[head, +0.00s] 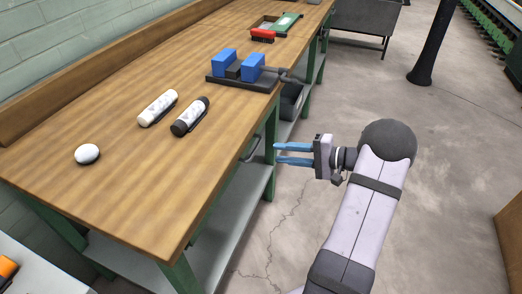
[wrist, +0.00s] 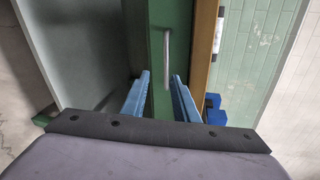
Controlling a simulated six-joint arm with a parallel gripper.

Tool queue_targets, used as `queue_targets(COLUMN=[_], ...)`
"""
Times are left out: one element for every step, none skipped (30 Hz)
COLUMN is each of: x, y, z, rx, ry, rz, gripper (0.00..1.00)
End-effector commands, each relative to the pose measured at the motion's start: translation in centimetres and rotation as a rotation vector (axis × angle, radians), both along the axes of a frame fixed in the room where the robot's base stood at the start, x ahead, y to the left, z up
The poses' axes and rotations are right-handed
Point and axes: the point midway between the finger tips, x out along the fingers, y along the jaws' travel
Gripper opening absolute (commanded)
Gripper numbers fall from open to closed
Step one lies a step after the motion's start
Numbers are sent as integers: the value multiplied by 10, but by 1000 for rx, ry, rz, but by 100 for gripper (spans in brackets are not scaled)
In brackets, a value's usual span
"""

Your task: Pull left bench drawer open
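The left bench drawer shows in the wrist view as a green front (wrist: 158,104) with an upright metal bar handle (wrist: 166,60). In the head view the bench top hides most of the drawer, and only a grey handle (head: 252,149) shows below its edge. I cannot tell how far out the drawer stands. My gripper (head: 277,153) is open and empty, pointing at the bench just right of the handle. In the wrist view its blue fingers (wrist: 157,80) stand apart, with the handle ahead of and between their tips. No contact shows.
The wooden bench top (head: 130,165) holds a white ball (head: 87,154), two bottles, and a blue-jawed fixture (head: 237,67). A grey lower shelf (head: 235,215) and green legs stand below. Open concrete floor lies right of the bench, around my arm.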

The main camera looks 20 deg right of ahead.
Motion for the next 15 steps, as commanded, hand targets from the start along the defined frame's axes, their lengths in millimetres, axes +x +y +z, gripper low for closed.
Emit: queue_targets(x=[-1,-2,-3,-3,-3,-3,-3,-3,-3,-3,-3,-2,-2,-1,1], y=[3,5,7,7,7,7,7,7,7,8,8,9,9,10,12], z=[6,8,10,10,11,10,10,10,10,10,10,10,9,9,9], rx=[-15,-28,-44,-55,-64,-76,-81,-86,-89,-90,-91,-90,-90,-90,-90], ry=[-48,-73,-98,-114,-124,-134,-138,-141,-144,-145,-145,-144,-144,-143,-143], rz=[21,36,48,55,59,63,64,66,67,67,68,67,67,68,68], gripper=[27,27,27,27,27,27,27,27,27,27,27,27,27,27,27])
